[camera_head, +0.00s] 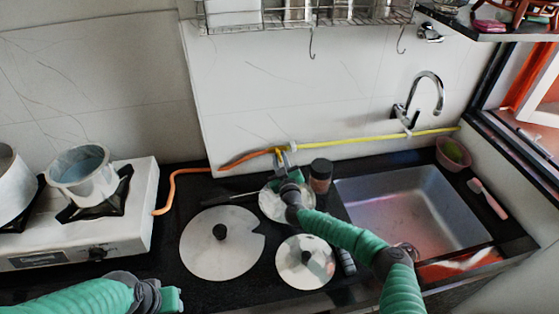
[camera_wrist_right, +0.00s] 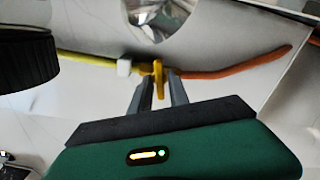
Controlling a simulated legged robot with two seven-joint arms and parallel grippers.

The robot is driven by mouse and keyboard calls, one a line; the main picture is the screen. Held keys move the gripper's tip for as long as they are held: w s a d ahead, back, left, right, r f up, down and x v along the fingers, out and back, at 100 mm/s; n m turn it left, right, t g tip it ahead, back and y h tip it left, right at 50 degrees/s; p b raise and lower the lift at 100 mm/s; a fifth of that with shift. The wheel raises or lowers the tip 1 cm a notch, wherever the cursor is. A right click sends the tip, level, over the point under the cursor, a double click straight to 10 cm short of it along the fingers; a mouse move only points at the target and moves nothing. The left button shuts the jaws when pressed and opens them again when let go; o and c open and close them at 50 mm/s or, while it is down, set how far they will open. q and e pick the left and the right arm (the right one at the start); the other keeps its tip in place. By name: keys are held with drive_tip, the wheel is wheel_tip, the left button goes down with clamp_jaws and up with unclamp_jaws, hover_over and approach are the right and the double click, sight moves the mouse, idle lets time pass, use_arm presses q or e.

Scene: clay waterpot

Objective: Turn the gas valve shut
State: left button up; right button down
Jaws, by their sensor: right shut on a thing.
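The yellow gas valve (camera_head: 277,152) sits on the pipe along the back wall, between the orange hose (camera_head: 190,171) on its left and the yellow pipe (camera_head: 370,140) on its right. In the right wrist view the valve's yellow handle (camera_wrist_right: 158,72) stands between the two fingers of my right gripper (camera_wrist_right: 159,88). My right gripper (camera_head: 283,158) is shut on the valve handle, reaching over the counter and partly hiding the valve. My left gripper (camera_head: 170,299) is low at the front left, away from the valve, and its fingers cannot be made out.
A white gas stove (camera_head: 130,225) with pots stands at the left. Round lids (camera_head: 205,255) lie on the black counter under my right arm. A dark jar (camera_head: 320,176) stands close right of my right gripper. The sink (camera_head: 405,205) is at the right.

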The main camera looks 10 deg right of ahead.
drive_tip(key=m, duration=0.4)
drive_tip(key=shift+f, duration=0.35)
drive_tip(key=shift+m+b, duration=0.3)
drive_tip(key=shift+r, duration=0.15)
drive_tip(key=c, duration=1.6)
unclamp_jaws()
drive_tip(key=shift+o, duration=0.6)
drive_tip(key=shift+w, duration=0.15)
